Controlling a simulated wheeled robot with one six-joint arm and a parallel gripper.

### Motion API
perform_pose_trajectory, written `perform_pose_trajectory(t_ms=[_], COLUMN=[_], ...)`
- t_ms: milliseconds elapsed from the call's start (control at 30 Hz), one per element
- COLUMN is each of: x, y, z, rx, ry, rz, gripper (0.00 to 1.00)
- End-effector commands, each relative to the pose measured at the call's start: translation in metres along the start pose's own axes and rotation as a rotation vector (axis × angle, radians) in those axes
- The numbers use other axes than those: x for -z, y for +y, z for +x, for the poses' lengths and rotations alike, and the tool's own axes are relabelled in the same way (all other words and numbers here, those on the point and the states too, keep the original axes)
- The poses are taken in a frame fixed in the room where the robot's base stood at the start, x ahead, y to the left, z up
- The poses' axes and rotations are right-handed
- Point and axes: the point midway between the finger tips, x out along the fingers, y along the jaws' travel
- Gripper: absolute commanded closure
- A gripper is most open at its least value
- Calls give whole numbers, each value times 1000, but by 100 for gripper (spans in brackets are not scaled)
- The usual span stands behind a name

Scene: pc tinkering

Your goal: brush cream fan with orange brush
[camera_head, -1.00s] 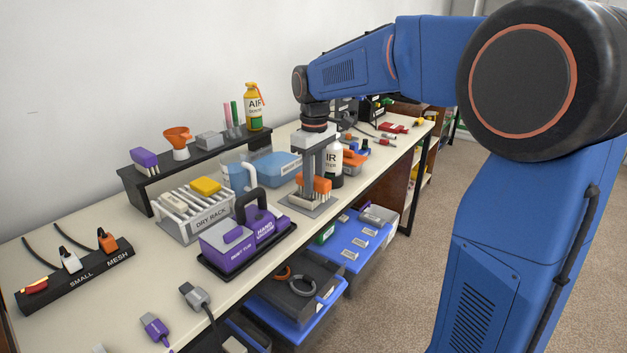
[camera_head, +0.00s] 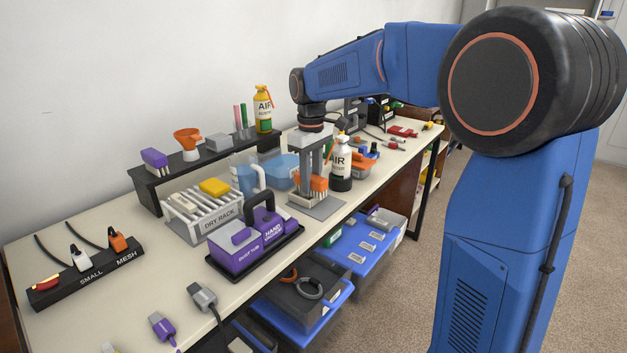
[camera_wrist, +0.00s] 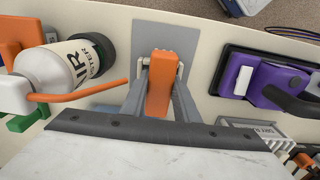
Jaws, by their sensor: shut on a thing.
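My gripper (camera_head: 312,183) is shut on the orange brush (camera_head: 318,184), over a grey mat (camera_head: 330,209) near the front edge of the bench. In the wrist view, the brush (camera_wrist: 159,86) stands between the two grey fingers (camera_wrist: 160,72), with the grey mat (camera_wrist: 190,42) behind it. Pale bristles show under the orange body in the head view. I cannot tell whether the bristles touch anything.
A white AIR bottle (camera_head: 341,163) stands close to the right of my gripper. A purple hand vacuum (camera_head: 266,226) in a dark tray and a dry rack (camera_head: 215,223) with a yellow sponge (camera_head: 214,187) are on the left. A raised dark shelf (camera_head: 190,172) runs behind.

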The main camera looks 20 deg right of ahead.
Motion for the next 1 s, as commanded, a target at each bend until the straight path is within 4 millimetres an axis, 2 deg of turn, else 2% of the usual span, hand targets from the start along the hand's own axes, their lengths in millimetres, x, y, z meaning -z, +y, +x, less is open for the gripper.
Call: perform_pose_trajectory(t_ms=[267, 1000], x=[-3, -42], y=[0, 0], z=[2, 5], rx=[1, 3], ry=[1, -7], rz=[0, 0], gripper=[100, 100])
